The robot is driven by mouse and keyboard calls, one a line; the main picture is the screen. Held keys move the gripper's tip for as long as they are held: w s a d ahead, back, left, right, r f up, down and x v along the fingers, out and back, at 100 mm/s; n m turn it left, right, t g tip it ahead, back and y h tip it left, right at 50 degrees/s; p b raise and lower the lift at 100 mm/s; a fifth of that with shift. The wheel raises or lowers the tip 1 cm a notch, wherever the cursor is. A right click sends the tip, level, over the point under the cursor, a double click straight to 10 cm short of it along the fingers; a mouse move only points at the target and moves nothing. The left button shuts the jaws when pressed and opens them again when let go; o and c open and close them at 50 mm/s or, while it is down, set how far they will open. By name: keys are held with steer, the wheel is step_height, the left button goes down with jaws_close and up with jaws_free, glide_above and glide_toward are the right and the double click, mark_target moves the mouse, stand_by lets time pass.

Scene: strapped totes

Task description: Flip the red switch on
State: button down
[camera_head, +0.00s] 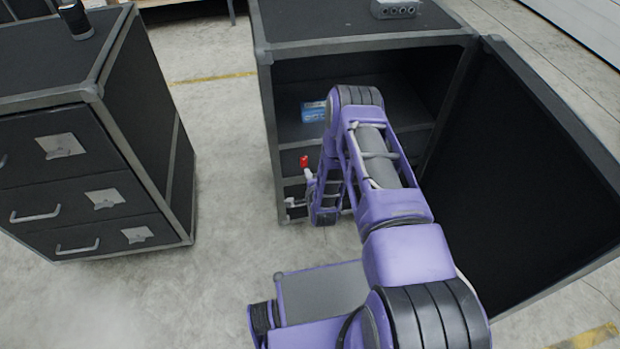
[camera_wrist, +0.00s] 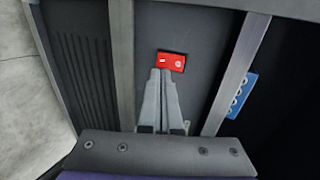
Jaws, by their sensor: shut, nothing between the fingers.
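The red switch (camera_wrist: 171,61) sits on a dark panel between two grey bars in the wrist view. It also shows in the head view (camera_head: 303,161) inside the open black cabinet (camera_head: 263,120), just left of my arm. My gripper (camera_wrist: 161,72) is shut and empty, and its fingertips are at the near edge of the switch. I cannot tell whether they touch it. In the head view my gripper (camera_head: 308,176) is partly hidden by my wrist and lies just below the switch. The switch's on or off position cannot be read.
The cabinet door (camera_head: 530,170) stands open at the right. A blue box (camera_head: 314,112) lies on the shelf above the switch. A grey box (camera_head: 396,9) is on the cabinet top. A black drawer unit (camera_head: 150,120) stands at the left, with clear floor (camera_head: 225,150) between.

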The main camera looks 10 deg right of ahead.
steer(key=p+v, duration=0.1)
steer(key=v, duration=0.8)
steer(key=shift+s+r, duration=0.15)
steer(key=shift+s, duration=0.25)
steer(key=shift+s+p, duration=0.1)
steer(key=shift+p, duration=0.2)
